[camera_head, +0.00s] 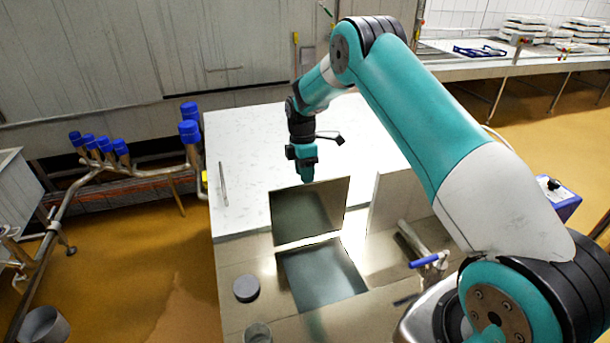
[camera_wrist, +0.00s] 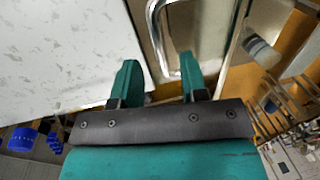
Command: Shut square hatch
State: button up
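The square hatch has a flat metal lid (camera_head: 308,214) that stands raised, close to upright, at the back edge of a dark square opening (camera_head: 322,275) in the metal top. My gripper (camera_head: 306,178) points down at the lid's upper edge in the head view; I cannot tell whether it touches the lid. In the wrist view my gripper (camera_wrist: 159,64) has its two teal fingers apart, with no object clearly held between them. A bent metal bar (camera_wrist: 156,38) shows just beyond the fingers.
A white speckled worktop (camera_head: 250,150) lies behind the hatch. A pipe with a blue-handled valve (camera_head: 425,262) is at the right. Blue-capped pipes (camera_head: 105,145) stand beyond the left edge.

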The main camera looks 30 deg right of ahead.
aim_at(307, 207)
jog(key=shift+s+f+p, duration=0.15)
jog(key=shift+f, duration=0.6)
jog(key=shift+s+f+p, duration=0.1)
jog(key=shift+f+p, duration=0.05)
jog(key=shift+f, duration=0.55)
jog(key=shift+c, duration=0.5)
grip_shut()
jog(key=shift+a, duration=0.15)
